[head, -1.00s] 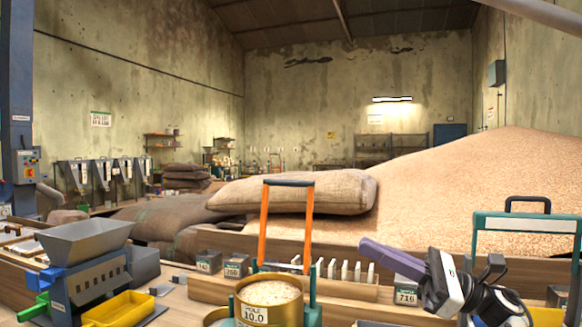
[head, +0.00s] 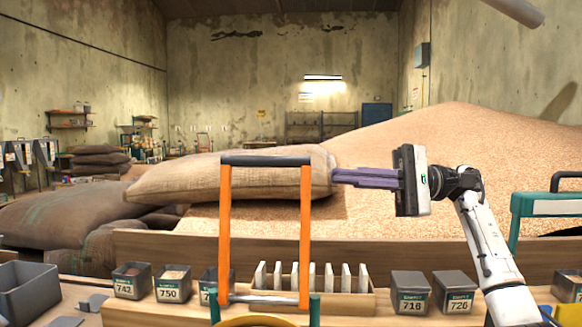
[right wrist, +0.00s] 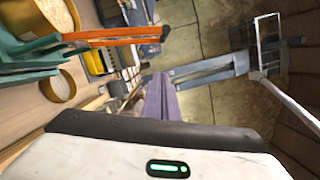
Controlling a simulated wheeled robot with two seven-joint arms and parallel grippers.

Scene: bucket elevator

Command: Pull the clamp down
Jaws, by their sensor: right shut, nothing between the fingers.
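The clamp (head: 306,230) is an upright orange frame of two side arms joined by a black top bar (head: 266,161). A thin metal rod crosses low between its arms, and its foot is cut off by the bottom edge of the head view. An orange arm of it also shows in the right wrist view (right wrist: 110,35). My right gripper (head: 336,177) is shut and empty, its purple fingers pointing left. In the picture its tips are just right of the bar and slightly lower, apart from it. The purple fingers also show in the right wrist view (right wrist: 157,98). My left gripper is not visible.
Grey sample boxes (head: 410,290) and a row of white plates (head: 312,277) stand on the wooden ledge behind the clamp. A teal-framed handle (head: 540,204) is at the right. A filled sack (head: 235,179) and a grain heap lie behind. The air around the bar looks clear.

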